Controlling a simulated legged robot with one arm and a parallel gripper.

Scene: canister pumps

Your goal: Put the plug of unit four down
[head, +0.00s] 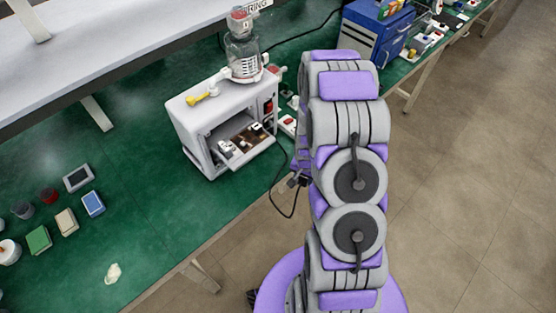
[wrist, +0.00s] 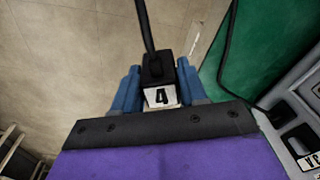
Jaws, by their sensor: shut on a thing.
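The plug of unit four (wrist: 152,71) is a black plug with a white tag reading 4. It is between the two blue fingers of my gripper (wrist: 157,88) in the wrist view, and the gripper is shut on it. A black cable runs from the plug to the top of that view. The plug is held over the floor, beside the green bench edge. In the head view my arm stands at the right of the bench. A black cable (head: 283,205) hangs there in a loop past the bench edge. My fingertips are hidden in that view.
A white pump unit (head: 193,117) with an open front stands on the green bench (head: 130,195), topped by a clear canister (head: 243,55). Small coloured boxes, including a green one (head: 39,240), lie at left. A blue toolbox (head: 372,33) stands behind. Bare bench lies left of the unit.

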